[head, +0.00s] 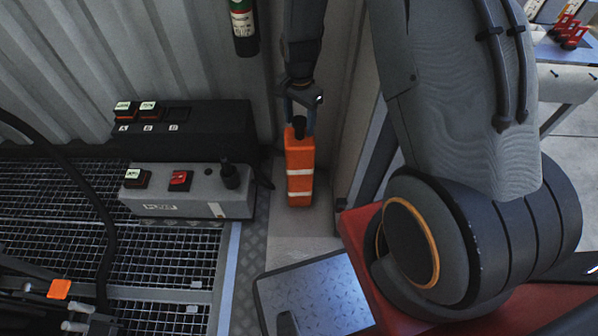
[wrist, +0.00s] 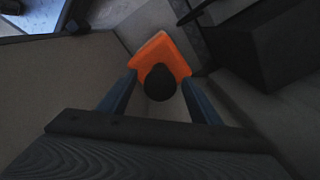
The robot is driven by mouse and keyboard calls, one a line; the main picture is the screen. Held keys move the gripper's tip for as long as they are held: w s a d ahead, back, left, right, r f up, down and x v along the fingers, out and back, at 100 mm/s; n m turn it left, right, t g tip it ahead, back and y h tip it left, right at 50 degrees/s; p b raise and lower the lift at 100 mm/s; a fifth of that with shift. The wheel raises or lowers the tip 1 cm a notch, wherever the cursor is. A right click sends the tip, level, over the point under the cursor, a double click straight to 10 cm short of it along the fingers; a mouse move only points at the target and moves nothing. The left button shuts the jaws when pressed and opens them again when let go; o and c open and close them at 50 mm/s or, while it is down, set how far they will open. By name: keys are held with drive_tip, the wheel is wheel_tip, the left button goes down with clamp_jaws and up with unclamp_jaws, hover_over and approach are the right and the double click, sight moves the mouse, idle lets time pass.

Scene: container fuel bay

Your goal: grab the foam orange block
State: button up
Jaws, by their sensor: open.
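The foam orange block (head: 300,172) stands upright in the corner by the wall, with two pale bands around it and a black knob on top. In the wrist view the orange block (wrist: 163,50) shows from above, with the round black knob in front of it. My gripper (head: 300,128) is open above the block, its two blue fingers on either side of the black knob. In the wrist view the fingers of my gripper (wrist: 160,95) also straddle the knob. I cannot tell whether they touch it.
A grey control box (head: 190,190) and a black box (head: 185,128) with buttons stand close on the left. A dark green cylinder (head: 243,25) is on the wall above. A tray with a pale patterned surface (head: 315,295) lies in front. Metal grating (head: 60,200) covers the left floor.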

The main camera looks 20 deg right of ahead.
wheel_tip(320, 180, down, 2)
drive_tip(key=shift+f, duration=0.2)
clamp_jaws()
drive_tip(key=shift+r, duration=0.1)
